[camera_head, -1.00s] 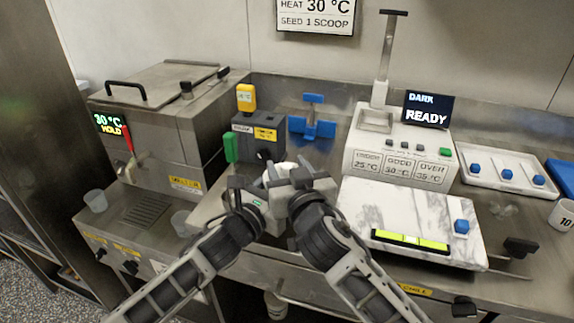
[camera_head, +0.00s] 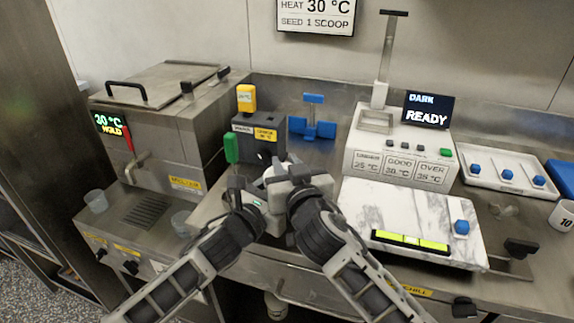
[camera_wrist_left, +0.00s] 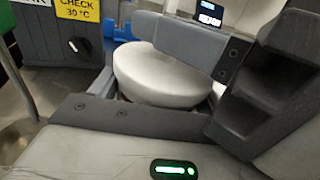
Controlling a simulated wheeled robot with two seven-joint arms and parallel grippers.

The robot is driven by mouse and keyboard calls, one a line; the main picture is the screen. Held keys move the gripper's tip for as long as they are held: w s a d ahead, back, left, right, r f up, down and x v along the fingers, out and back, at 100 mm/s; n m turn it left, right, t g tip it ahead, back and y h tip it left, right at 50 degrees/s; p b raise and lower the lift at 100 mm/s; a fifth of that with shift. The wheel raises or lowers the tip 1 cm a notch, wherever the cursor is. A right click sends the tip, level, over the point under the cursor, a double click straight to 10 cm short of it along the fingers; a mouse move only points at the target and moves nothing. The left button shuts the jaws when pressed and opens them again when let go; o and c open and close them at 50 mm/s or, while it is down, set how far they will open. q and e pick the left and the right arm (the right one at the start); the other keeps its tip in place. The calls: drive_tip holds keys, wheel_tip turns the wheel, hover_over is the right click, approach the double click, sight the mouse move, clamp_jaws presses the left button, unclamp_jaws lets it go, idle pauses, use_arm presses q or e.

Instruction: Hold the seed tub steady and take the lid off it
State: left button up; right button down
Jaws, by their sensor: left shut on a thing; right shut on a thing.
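The seed tub shows as a rounded white top (camera_wrist_left: 152,75) in the left wrist view, between the fingers of my left gripper (camera_wrist_left: 160,82). Its lower body is hidden by the near finger, and I cannot make out the seam between lid and tub. In the head view my left gripper (camera_head: 258,188) is shut on the tub from the left. My right gripper (camera_head: 287,174) is right beside it, close above and to the right, shut on what appears to be the lid. The two grippers hide most of the tub there.
A dark grey unit with a knob (camera_head: 262,137) stands just behind the grippers, with a blue stand (camera_head: 312,128) beside it. A white scale-like machine (camera_head: 400,150) and marble slab (camera_head: 400,215) are to the right. The melter (camera_head: 160,135) is left.

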drive_tip(key=shift+r, duration=0.15)
idle(0.4)
drive_tip(key=shift+r, duration=1)
drive_tip(key=shift+r, duration=2)
use_arm(q)
drive_tip(key=o, duration=1.5)
drive_tip(key=shift+c, duration=0.2)
